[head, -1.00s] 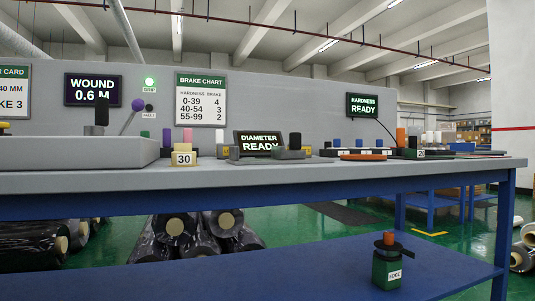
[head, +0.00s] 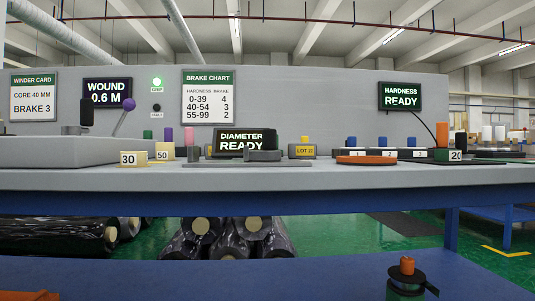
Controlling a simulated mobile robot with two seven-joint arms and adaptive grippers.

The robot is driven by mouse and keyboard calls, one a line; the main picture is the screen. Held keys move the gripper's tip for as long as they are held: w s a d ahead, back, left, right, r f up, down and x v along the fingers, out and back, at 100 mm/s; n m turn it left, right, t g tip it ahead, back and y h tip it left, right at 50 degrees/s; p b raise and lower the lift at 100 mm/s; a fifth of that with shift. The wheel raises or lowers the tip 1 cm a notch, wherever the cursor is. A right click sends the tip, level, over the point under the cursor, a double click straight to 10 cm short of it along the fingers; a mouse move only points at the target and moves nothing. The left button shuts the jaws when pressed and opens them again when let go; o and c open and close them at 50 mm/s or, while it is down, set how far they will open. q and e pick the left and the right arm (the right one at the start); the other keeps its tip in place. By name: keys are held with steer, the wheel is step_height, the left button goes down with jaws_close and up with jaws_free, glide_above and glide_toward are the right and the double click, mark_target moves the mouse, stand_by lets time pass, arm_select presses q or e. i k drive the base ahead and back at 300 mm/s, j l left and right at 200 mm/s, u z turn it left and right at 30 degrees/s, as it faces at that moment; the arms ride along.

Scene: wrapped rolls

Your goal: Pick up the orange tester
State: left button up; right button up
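The orange tester (head: 441,135) appears to be the upright orange cylinder at the right of the grey bench top (head: 350,178). A black cable runs down toward it from the green "HARDNESS READY" display (head: 401,97). Neither of my grippers is in view, and nothing is seen touching the tester.
A flat orange disc (head: 366,160) and blue-topped numbered blocks (head: 391,149) lie left of the tester. The "DIAMETER READY" display (head: 246,143) stands mid-bench. Below, an orange-knobbed green object (head: 407,266) stands on the blue shelf (head: 300,275). Wrapped rolls (head: 228,240) lie behind.

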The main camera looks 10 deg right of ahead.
mark_target(442, 139)
steer(key=k+l+u, duration=0.1)
steer(key=l+u, duration=0.35)
steer(key=l, duration=1.1)
